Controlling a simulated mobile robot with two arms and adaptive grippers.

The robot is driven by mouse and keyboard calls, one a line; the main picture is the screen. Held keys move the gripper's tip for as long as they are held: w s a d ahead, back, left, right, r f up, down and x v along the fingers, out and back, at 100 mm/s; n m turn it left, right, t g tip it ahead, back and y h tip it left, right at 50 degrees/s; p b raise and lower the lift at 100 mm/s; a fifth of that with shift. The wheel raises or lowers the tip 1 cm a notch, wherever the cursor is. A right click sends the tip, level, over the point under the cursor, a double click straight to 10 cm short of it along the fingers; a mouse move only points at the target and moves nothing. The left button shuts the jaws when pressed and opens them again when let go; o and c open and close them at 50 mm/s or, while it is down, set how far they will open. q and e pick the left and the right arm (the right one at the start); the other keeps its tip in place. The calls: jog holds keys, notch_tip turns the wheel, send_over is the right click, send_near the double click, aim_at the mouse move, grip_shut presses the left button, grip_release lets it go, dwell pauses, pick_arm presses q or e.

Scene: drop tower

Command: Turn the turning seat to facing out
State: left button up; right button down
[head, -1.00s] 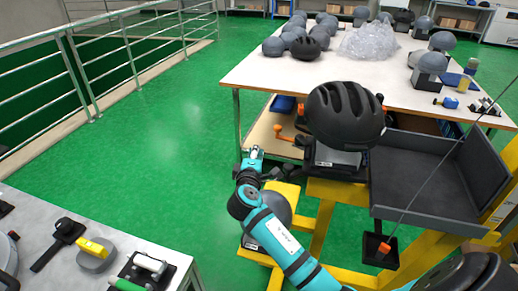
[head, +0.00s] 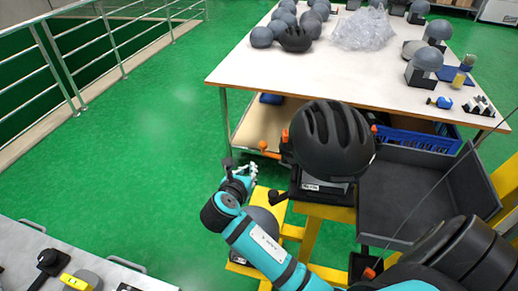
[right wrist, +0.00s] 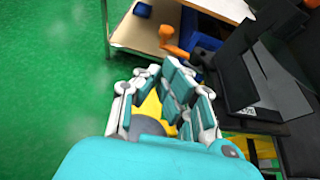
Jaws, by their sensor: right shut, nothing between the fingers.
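The turning seat (head: 322,190) is a black block with a white label on a yellow frame. A black helmet (head: 331,135) sits upright on it, with orange knobs (head: 285,135) at the sides. A short lever with a dark ball end (head: 273,196) sticks out to the left of the seat. My right gripper (head: 243,169) is left of the seat, apart from it. In the right wrist view its fingers (right wrist: 175,85) are together and empty, and the seat (right wrist: 248,75) is at right. My left gripper is not in view.
An orange-ended handle (head: 263,146) stands behind my right gripper, by the lower shelf of the white table (head: 290,68). A dark tray (head: 400,195) adjoins the seat at right. A grey bench (head: 70,255) is at lower left. Green floor is free to the left.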

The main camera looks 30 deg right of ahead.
send_near(262, 148)
notch_tip(262, 148, down, 3)
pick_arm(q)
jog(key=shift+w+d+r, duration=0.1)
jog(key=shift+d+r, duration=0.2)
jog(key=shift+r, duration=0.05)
pick_arm(e)
jog(key=w+d, duration=0.4)
jog(key=shift+w+f, duration=0.25)
jog(key=shift+f, duration=0.2)
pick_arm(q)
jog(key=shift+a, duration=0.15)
pick_arm(e)
jog(key=shift+d, duration=0.15)
jog(key=shift+w+d+m+g+h+p, duration=0.15)
jog(key=shift+w+d+m+g+h, duration=0.15)
jog(key=shift+d, duration=0.25)
jog(key=shift+w+d+m+g+h+p, duration=0.2)
jog(key=shift+w+d+m+g, duration=0.1)
jog(key=shift+w+d+m, duration=0.2)
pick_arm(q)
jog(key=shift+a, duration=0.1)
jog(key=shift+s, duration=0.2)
pick_arm(e)
jog(key=shift+s, duration=0.1)
